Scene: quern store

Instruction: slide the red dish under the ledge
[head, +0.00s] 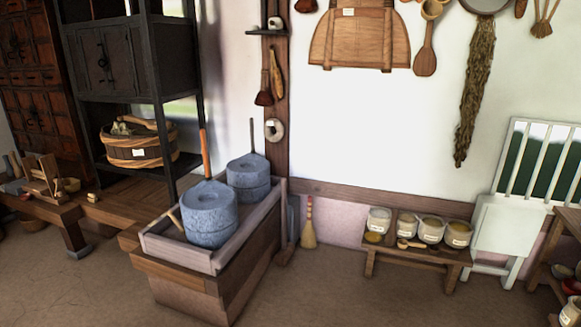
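Neither of my grippers shows in the head view. At the right edge, a wooden stand (539,266), cut off by the frame, holds small bowls. One small reddish bowl (566,271) is on it, partly cut off; I cannot tell whether it is the red dish. I cannot tell which surface is the ledge.
A wooden trough (181,253) holding two grey stone querns (209,213) stands left of centre. A low bench (404,257) with several labelled jars is against the wall. A pale slatted piece (497,228) stands at right. The front floor (380,300) is clear.

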